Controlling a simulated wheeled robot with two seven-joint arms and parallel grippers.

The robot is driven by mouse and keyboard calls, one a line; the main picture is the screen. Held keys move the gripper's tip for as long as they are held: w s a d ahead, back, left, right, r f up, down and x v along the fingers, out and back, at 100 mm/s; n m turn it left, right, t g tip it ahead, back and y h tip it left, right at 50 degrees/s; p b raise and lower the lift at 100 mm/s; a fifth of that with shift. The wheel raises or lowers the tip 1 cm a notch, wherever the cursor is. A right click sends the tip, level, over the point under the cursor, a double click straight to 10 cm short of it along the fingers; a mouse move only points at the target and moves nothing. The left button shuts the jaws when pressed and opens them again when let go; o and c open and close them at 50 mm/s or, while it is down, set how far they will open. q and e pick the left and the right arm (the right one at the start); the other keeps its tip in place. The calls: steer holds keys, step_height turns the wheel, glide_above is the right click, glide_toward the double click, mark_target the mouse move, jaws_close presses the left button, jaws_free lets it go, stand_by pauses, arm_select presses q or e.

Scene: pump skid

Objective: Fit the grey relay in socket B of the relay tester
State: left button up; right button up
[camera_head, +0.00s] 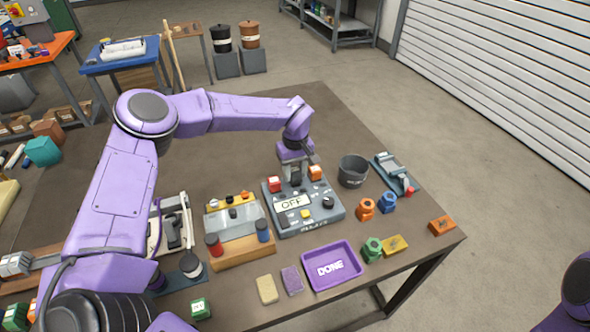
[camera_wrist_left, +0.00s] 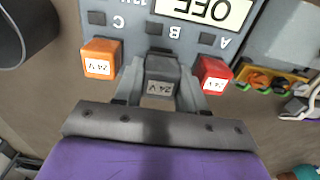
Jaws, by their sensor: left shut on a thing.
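The relay tester (camera_head: 322,214) is a grey box on the table, its display reading OFF. My left gripper (camera_wrist_left: 160,92) is shut on the grey relay (camera_wrist_left: 162,76), marked 24 V, and points down at the tester's far edge. In the left wrist view the relay is between a red relay (camera_wrist_left: 213,76) near letter A and an orange relay (camera_wrist_left: 101,60) near letter C, in line with letter B. A dark strip shows at its edge, where socket B lies. Its underside is hidden, so I cannot tell how deep it sits. My right gripper is out of view.
A purple DONE tray (camera_head: 332,266) stands in front of the tester. A dark grey pot (camera_head: 352,171) is close on its right, and a wooden-based device (camera_head: 238,228) on its left. Coloured nuts and blocks lie at the right.

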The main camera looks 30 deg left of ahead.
arm_select(q)
steer(key=shift+r, duration=0.1)
stand_by(0.6)
steer(key=shift+f+b, duration=0.35)
steer(key=shift+f, duration=0.7)
steer(key=o, duration=1)
steer(key=shift+r, duration=0.15)
